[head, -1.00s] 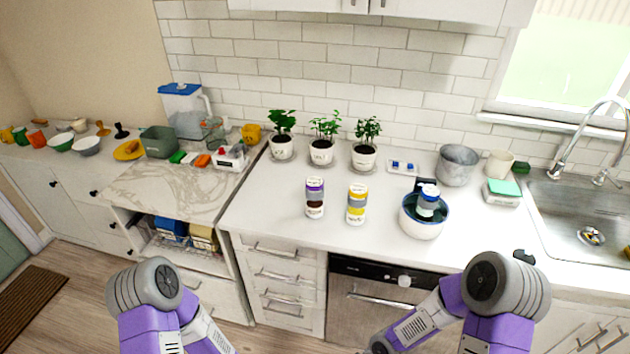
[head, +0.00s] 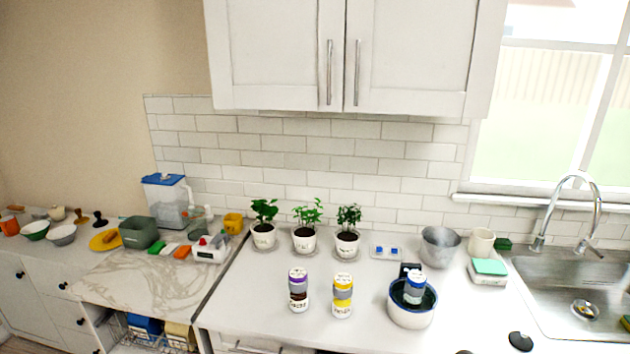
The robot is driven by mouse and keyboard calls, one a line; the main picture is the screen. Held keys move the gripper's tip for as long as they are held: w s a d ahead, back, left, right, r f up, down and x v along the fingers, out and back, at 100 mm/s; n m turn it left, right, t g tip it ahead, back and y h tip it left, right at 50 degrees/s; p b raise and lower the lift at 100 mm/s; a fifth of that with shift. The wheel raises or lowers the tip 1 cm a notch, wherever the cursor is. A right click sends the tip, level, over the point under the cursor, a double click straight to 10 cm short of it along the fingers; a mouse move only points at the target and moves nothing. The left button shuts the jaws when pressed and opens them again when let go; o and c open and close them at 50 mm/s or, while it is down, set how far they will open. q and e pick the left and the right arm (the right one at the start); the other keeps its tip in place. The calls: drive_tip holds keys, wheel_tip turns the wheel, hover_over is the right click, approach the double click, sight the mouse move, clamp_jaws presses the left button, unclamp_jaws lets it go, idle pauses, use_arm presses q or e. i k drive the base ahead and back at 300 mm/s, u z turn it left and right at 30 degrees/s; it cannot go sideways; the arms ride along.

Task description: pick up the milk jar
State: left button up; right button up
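Three jars stand at the counter's front, with labels too small to read, so I cannot tell for sure which is the milk jar. A purple, white and brown jar (head: 298,290) and a yellow, white and grey jar (head: 342,296) stand upright side by side. A blue-and-white jar (head: 414,287) stands inside a white bowl with a dark blue inside (head: 411,316), its lower part hidden by the rim. Neither of my grippers shows in the head view.
Three potted plants (head: 304,240) line the back wall. A grey metal pot (head: 439,247), a cream cup (head: 481,242) and a sink (head: 570,290) are on the right. A wall cabinet (head: 350,55) hangs above. The white counter (head: 240,300) left of the jars is clear.

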sight(415, 285)
drive_tip(key=z, duration=1.1)
drive_tip(key=i, duration=0.4)
drive_tip(key=u, duration=0.15)
